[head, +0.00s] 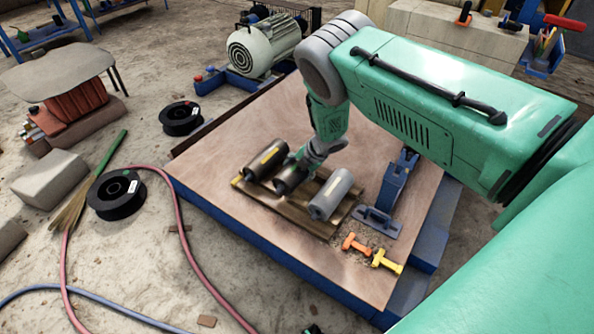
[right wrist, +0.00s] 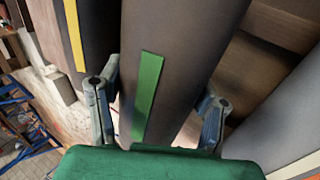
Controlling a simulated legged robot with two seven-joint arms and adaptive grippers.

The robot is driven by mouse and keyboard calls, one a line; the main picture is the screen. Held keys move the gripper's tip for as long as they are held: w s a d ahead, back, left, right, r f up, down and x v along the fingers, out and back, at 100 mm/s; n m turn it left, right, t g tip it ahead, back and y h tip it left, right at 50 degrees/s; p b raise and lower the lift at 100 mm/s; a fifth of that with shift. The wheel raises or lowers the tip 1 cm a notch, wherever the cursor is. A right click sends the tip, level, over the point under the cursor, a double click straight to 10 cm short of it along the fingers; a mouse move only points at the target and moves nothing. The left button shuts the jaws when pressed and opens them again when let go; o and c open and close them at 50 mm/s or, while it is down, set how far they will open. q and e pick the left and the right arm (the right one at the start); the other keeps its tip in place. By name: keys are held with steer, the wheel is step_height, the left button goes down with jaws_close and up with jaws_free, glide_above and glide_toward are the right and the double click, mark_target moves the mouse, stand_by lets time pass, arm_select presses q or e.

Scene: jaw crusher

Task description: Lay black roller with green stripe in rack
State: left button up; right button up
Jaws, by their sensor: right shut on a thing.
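The wooden rack (head: 318,226) lies on the board-topped table. The dark roller (head: 284,185) is at the rack's middle, between two other rollers. In the right wrist view the roller (right wrist: 190,45) shows its green stripe (right wrist: 148,90). My right gripper (head: 308,160) reaches down from above and is shut on this roller, with one finger on each side in the wrist view. Whether the roller rests fully on the rack cannot be told. A roller with a yellow stripe (head: 265,158) lies to its left, and a lighter grey roller (head: 333,194) to its right. My left gripper is not in view.
A blue stand (head: 397,185) rises right of the rack. Orange (head: 354,243) and yellow (head: 387,262) small pieces lie in front of it. A motor (head: 263,47) stands behind the table. Bare board (head: 215,178) shows left of the rack.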

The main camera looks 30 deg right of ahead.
steer(key=shift+w+f+b, duration=0.1)
steer(key=shift+f+b, duration=1)
steer(key=shift+f, duration=0.3)
stand_by(0.3)
steer(key=o, duration=1.8)
steer(key=shift+r, duration=0.1)
steer(key=shift+c, duration=0.2)
steer(key=shift+s+d+r, duration=0.1)
steer(key=shift+s+r, duration=0.2)
steer(key=shift+r, duration=0.05)
steer(key=v, duration=1.1)
